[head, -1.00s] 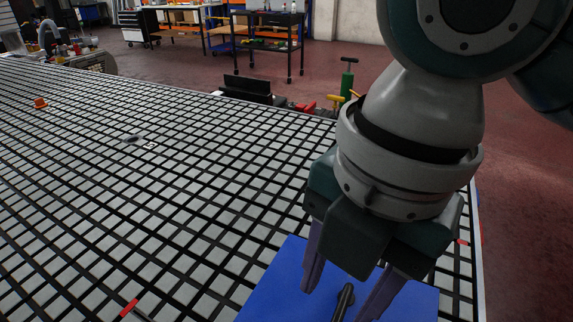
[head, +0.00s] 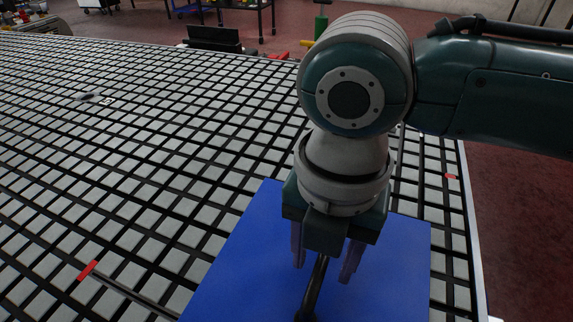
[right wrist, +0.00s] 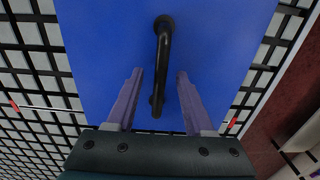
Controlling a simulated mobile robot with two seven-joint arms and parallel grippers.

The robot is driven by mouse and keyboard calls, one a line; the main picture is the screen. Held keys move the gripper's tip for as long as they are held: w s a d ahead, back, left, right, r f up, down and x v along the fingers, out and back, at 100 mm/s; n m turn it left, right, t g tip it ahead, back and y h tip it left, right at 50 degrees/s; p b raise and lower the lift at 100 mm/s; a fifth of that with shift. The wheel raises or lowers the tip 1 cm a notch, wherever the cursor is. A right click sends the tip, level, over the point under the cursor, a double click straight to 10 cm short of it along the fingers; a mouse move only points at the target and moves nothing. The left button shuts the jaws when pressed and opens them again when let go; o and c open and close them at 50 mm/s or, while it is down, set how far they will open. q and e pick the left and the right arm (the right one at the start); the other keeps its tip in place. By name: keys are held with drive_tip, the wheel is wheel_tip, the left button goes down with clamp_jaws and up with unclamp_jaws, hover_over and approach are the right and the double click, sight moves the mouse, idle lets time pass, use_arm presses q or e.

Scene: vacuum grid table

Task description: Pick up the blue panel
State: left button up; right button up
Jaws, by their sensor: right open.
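The blue panel (head: 245,245) lies flat on the grid table at the lower middle of the head view. It also fills the middle of the right wrist view (right wrist: 100,40). A black bar handle (head: 314,285) stands on the panel; in the right wrist view the handle (right wrist: 161,60) runs up between the fingers. My right gripper (head: 325,268) is open above the panel. In the right wrist view its two purple fingers (right wrist: 158,75) are on either side of the handle, with a gap on both sides. Whether they are level with the handle cannot be told. My left gripper is not in view.
The grid table (head: 130,150) is mostly clear to the left and behind the panel. A red mark (head: 87,271) is left of the panel and another red mark (head: 450,176) is near the table's right edge. A black object (head: 214,40) stands beyond the far edge.

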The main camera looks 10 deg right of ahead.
drive_tip(key=shift+f, duration=0.25)
clamp_jaws()
drive_tip(key=shift+r, duration=0.1)
idle(1.2)
